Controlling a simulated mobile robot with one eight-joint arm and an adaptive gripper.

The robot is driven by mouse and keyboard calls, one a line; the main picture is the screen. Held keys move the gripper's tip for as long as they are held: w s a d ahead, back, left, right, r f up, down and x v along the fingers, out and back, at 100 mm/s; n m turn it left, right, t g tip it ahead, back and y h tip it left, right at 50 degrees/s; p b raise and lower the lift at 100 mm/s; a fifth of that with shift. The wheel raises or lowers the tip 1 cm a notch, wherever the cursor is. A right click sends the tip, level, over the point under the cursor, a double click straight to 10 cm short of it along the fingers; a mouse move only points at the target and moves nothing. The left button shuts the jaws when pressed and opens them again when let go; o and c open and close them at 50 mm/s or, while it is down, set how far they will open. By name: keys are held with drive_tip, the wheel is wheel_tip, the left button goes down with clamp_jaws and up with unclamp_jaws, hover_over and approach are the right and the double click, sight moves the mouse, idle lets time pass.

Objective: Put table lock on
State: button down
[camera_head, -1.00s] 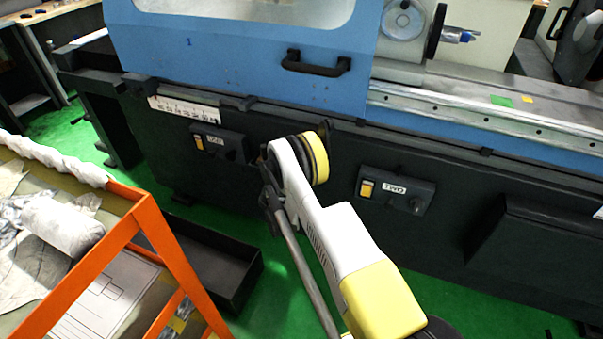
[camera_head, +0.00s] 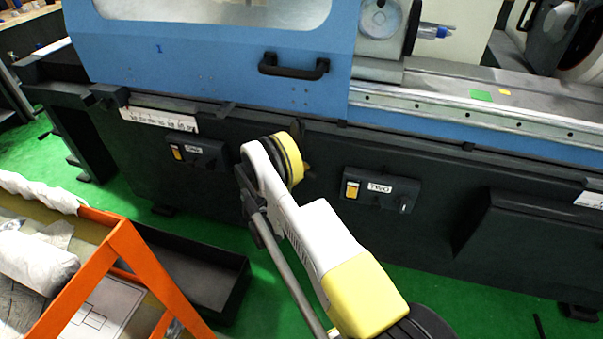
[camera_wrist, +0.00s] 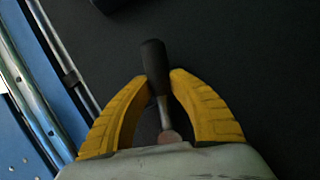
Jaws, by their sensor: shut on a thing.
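A lever with a black grip (camera_wrist: 154,62) and a thin metal shaft stands between the two yellow fingers of my gripper (camera_wrist: 157,80) in the wrist view. My gripper is shut on this lever, with the fingertips at the lower part of the black grip. In the head view my arm reaches to the dark front of the blue grinder (camera_head: 230,60), between the panels marked ONE (camera_head: 193,151) and TWO (camera_head: 380,190).
A rail with a blue edge (camera_wrist: 45,85) runs along the left of the wrist view. An orange-framed cart (camera_head: 135,262) stands at the lower left, beside a dark tray (camera_head: 195,275).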

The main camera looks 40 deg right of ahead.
drive_tip(key=shift+d+r, duration=0.1)
drive_tip(key=shift+r, duration=0.15)
idle(0.3)
drive_tip(key=c, duration=1.2)
unclamp_jaws()
